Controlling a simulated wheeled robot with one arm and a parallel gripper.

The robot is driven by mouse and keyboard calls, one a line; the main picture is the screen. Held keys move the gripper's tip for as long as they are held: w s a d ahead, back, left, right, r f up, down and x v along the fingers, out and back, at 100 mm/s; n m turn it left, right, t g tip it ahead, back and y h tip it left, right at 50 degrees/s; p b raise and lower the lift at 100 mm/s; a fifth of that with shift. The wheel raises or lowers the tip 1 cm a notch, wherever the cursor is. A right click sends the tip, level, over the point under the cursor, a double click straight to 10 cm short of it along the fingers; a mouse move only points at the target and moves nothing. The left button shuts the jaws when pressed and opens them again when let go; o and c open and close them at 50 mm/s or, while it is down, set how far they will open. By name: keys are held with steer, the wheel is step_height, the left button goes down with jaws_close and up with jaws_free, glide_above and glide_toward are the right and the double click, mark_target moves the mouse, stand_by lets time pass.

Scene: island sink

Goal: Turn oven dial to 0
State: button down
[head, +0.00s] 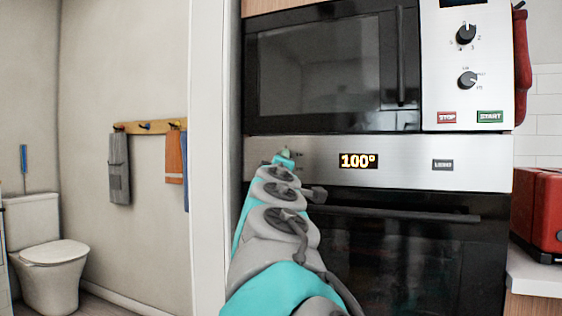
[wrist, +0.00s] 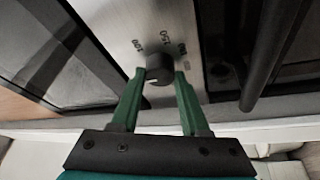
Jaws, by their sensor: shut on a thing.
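The oven dial (wrist: 159,68) is a dark round knob on the steel oven panel, with numbers printed around it in the wrist view. My gripper (wrist: 158,78) has its two green fingers on either side of the dial and is shut on it. In the head view my arm reaches to the left part of the oven panel (head: 400,165) and hides the dial; my gripper tip (head: 286,155) shows small there. The oven display (head: 358,161) reads 100°.
A microwave (head: 330,65) with its own dials and buttons sits above the oven. The oven door handle (head: 400,214) sticks out below the panel. A wall edge stands close on the left. A red toaster (head: 540,215) is on the right counter.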

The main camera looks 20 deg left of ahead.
steer(key=shift+c, duration=2)
jaws_free()
steer(key=shift+f, duration=0.1)
